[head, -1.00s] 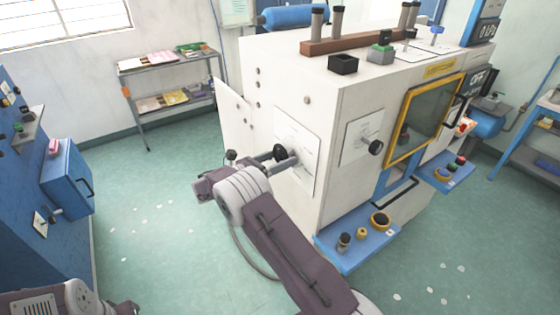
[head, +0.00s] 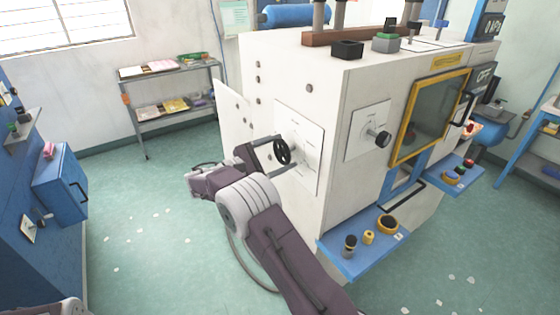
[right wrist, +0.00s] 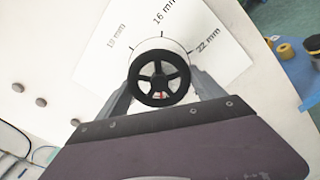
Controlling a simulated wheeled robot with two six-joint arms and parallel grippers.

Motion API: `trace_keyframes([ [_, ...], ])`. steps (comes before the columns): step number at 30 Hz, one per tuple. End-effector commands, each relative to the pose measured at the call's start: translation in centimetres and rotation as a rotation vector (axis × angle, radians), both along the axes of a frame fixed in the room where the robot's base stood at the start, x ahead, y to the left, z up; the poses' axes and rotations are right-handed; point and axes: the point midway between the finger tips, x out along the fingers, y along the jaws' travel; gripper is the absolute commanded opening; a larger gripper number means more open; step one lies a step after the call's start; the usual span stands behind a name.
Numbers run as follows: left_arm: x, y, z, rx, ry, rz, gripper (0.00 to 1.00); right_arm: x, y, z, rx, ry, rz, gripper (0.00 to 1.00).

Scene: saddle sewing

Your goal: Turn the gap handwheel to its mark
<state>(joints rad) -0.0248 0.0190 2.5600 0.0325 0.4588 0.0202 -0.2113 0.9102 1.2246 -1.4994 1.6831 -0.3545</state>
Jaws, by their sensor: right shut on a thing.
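The black handwheel (head: 283,152) sits on a white dial plate (head: 309,140) on the side of the white machine. In the right wrist view the spoked wheel (right wrist: 159,78) shows face-on, with a small red spot low inside its rim. The dial plate (right wrist: 190,52) carries lines, with 16 mm at the top, 22 mm at the right and a less clear figure at the left. My right gripper (head: 268,150) is shut on the handwheel, one finger on each side of it.
A second black knob (head: 383,139) stands out from the machine's adjoining face. A blue shelf (head: 350,263) with several small parts juts out below it. A grey rack (head: 148,92) stands by the back wall. The floor left of my right arm is mostly clear.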

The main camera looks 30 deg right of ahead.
Motion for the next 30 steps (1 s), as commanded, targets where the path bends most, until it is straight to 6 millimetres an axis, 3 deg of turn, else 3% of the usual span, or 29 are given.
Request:
trace_keyframes([
  [1, 0.0, 0.0, -1.0, 0.000, 0.000, 0.000, 0.00, 0.0, 0.0, -0.6, 0.005, -0.042, 0.000, 0.38],
  [15, 0.0, 0.0, -5.6, 0.000, 0.000, 0.000, 0.00, 0.1, 0.0, -0.4, 0.038, -0.469, 0.000, 0.38],
  [30, 0.0, 0.0, -8.2, 0.000, 0.000, 0.000, 0.00, 0.2, 0.0, 0.0, 0.059, -0.738, 0.000, 0.38],
])
